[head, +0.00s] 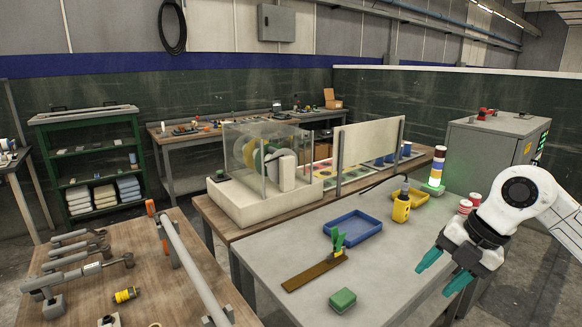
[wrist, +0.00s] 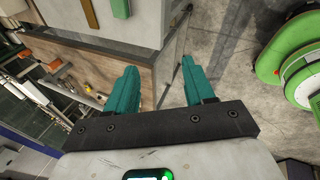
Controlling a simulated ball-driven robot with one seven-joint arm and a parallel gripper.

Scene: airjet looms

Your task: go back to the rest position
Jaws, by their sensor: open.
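My gripper (head: 443,270) is at the right of the head view, on the white arm, with two teal fingers apart and nothing between them. It is at the right side of the grey table (head: 385,268), clear of the things on it. In the wrist view the open fingers (wrist: 158,88) point past the table's corner, with the concrete floor beyond. No object is held.
A grey cabinet (head: 490,155) stands behind my arm.

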